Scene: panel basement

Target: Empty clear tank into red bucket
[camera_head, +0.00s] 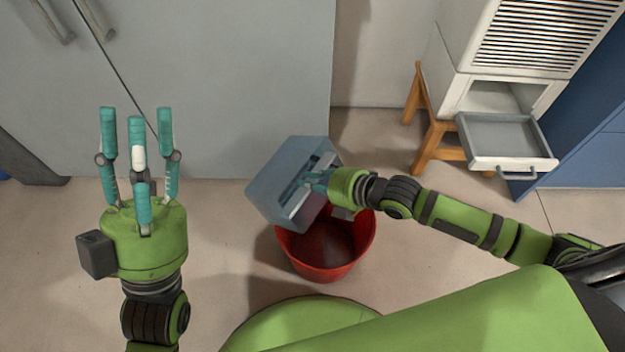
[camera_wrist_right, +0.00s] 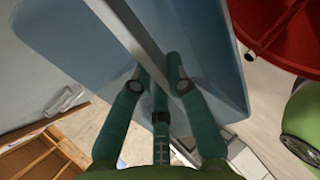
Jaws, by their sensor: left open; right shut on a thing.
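The clear tank (camera_head: 277,178) is a bluish see-through box, held tilted over the back left rim of the red bucket (camera_head: 318,258). My right gripper (camera_head: 308,181) is shut on the tank's wall. In the right wrist view the tank (camera_wrist_right: 70,50) fills much of the picture, with the fingers (camera_wrist_right: 158,85) closed about its edge. The red bucket (camera_wrist_right: 288,30) shows at the top right there. The bucket stands upright on the floor, and its inside looks dark red. I cannot tell whether liquid is in either one. My left gripper (camera_head: 137,135) is open and empty, fingers pointing up, left of the tank.
A grey cabinet (camera_head: 230,80) stands behind. At the right, a white louvred unit (camera_head: 540,40) with an open drawer (camera_head: 508,140) rests on a wooden stand (camera_head: 440,130). A blue cabinet (camera_head: 585,150) is at the far right. The floor left of the bucket is clear.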

